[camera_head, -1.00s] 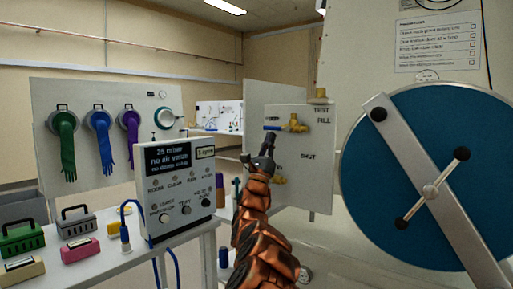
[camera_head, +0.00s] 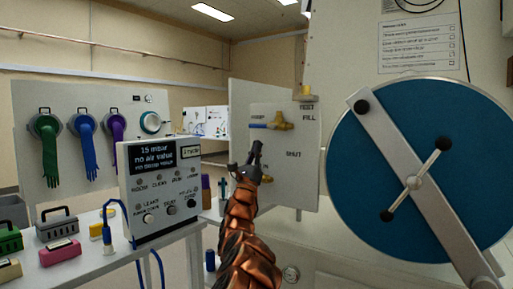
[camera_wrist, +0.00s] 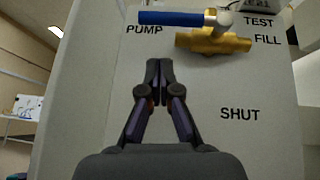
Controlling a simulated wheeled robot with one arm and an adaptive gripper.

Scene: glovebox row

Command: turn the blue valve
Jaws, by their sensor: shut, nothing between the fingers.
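The blue valve is a brass body (camera_wrist: 213,42) with a blue lever (camera_wrist: 170,18), on a pale panel. In the wrist view the lever points left toward the word PUMP, with TEST and FILL to the right and SHUT below. In the head view the blue lever (camera_head: 262,126) also lies level, left of its brass body (camera_head: 283,122). My gripper (camera_wrist: 159,66) is shut and empty, below the lever in the wrist view and apart from it. In the head view my gripper (camera_head: 256,148) is just below the lever, in front of the panel.
A control box (camera_head: 160,190) with a lit display stands on the bench at left. Green, blue and purple gloves hang on a panel behind it. A large blue round door (camera_head: 360,180) with a diagonal bar is at right. Free room lies before the valve panel.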

